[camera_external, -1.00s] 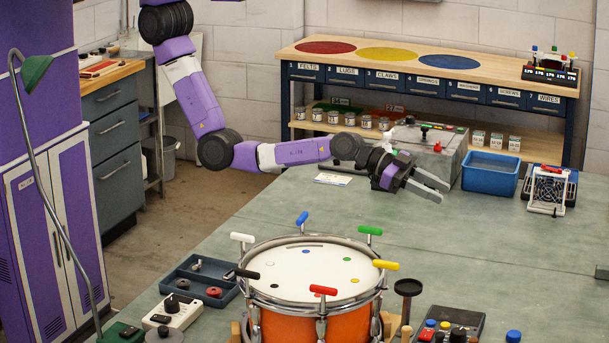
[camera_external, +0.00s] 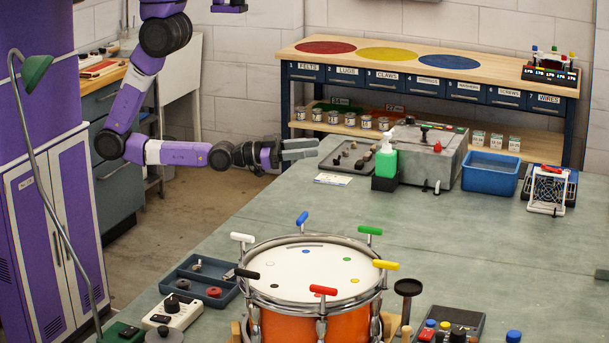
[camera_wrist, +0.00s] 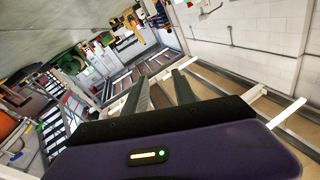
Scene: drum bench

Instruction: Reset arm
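My gripper (camera_external: 315,148) hangs in the air at the left, beyond the far left edge of the green bench (camera_external: 480,230) as seen in the external view. Its fingers point right, toward a dark tray on the bench. In the wrist view my gripper (camera_wrist: 160,78) shows two grey fingers set apart with nothing between them. My arm is folded back, with its elbow low at the left near the purple cabinet.
An orange drum (camera_external: 310,317) with coloured T-handles stands at the front of the bench. A green bottle (camera_external: 386,163), a dark tray (camera_external: 345,168), a grey box (camera_external: 440,165) and a blue bin (camera_external: 490,180) stand at the back. The middle of the bench is clear.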

